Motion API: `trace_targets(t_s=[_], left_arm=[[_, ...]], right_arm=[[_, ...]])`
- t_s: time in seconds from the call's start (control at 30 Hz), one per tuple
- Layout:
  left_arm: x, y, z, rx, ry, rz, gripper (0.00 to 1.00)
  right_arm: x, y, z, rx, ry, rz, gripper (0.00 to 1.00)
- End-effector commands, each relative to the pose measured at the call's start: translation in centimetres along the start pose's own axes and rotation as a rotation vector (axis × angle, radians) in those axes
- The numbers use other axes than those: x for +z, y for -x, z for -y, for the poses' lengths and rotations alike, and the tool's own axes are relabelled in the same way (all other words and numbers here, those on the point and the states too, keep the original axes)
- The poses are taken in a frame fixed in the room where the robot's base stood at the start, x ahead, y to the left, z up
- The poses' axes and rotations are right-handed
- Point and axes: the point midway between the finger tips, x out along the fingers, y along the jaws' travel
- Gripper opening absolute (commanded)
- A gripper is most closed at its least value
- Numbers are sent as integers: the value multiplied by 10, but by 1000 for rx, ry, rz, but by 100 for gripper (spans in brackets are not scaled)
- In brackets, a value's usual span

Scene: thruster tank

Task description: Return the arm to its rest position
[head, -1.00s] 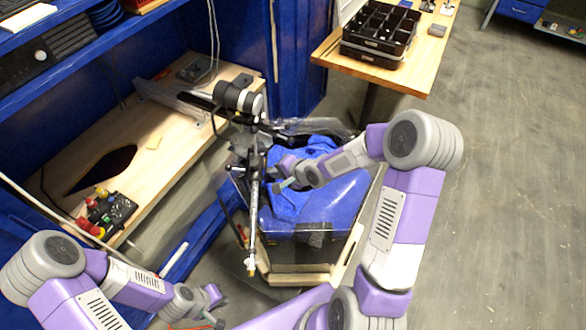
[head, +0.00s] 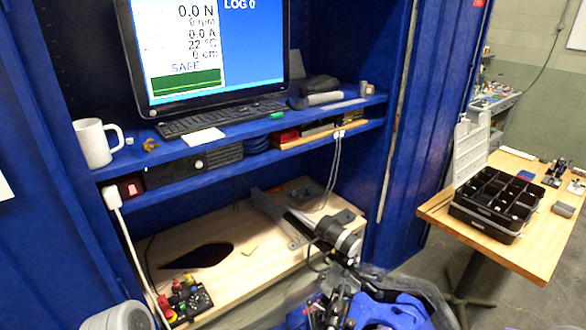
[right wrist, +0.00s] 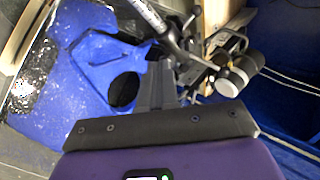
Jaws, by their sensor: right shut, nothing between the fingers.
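My right gripper (right wrist: 160,88) shows in the right wrist view with its dark fingers together and nothing between them. It points over the blue-lined tank (right wrist: 62,70). The test rig with a black and white cylinder (right wrist: 240,76) is beyond the fingers to the right. In the head view, the tank's blue inside (head: 392,312) shows at the bottom edge, cut off. The rig's cylinder (head: 338,236) stands just above it. My left gripper is out of both views; only a grey joint of my left arm shows at the bottom left.
A monitor (head: 210,50) reading SAFE and 0 rpm stands on the blue shelf. A white mug (head: 94,144) is left of it. A control box with red buttons (head: 188,304) sits on the wooden bench (head: 190,245). A black organizer (head: 495,205) stands on the right table (head: 543,245).

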Motion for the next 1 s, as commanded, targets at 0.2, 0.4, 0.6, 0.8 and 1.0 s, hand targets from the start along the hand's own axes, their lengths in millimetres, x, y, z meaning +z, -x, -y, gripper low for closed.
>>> trace_targets(t_s=[0.2,0.4,0.6,0.8,1.0], left_arm=[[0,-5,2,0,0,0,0],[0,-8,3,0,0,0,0],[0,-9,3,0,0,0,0],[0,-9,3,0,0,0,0],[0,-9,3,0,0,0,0]], right_arm=[[88,-51,-67,149,211,191,0],[156,-66,-142,311,467,364,0],[186,-60,-187,409,635,469,0],[190,-58,-196,428,671,490,0],[190,-58,-195,427,670,488,0]])
